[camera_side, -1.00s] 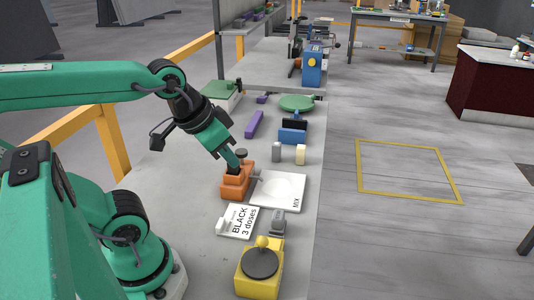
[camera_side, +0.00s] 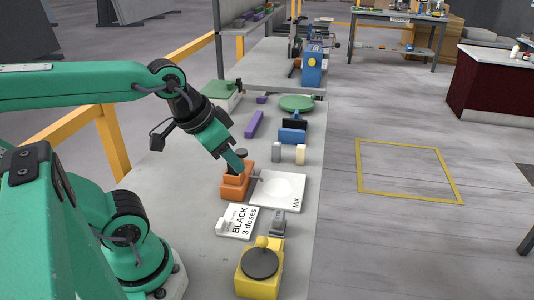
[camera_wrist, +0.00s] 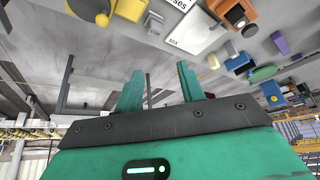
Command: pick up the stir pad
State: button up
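No object carries the name stir pad, and I cannot tell for certain which it is. A white square plate marked MIX (camera_side: 265,197), with a round pale area, lies flat on the bench; it also shows in the wrist view (camera_wrist: 183,43). My gripper (camera_side: 240,168) points down by the orange device (camera_side: 235,188), left of the plate; contact is unclear. In the wrist view my gripper (camera_wrist: 160,72) has its fingers apart with nothing between them.
The bench's right edge is close to the plate.

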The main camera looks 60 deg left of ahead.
jog(key=o, duration=0.4)
jog(key=shift+w, duration=0.1)
jog(key=n+g, duration=0.5)
jog(key=n, duration=0.4)
send_over(278, 215)
notch_tip(278, 215, down, 15)
jog(key=shift+a+r, duration=0.1)
jog(key=shift+f+g, duration=0.3)
jog(key=shift+f, duration=0.3)
jog(key=shift+f, duration=0.1)
jog(key=shift+f, duration=1.2)
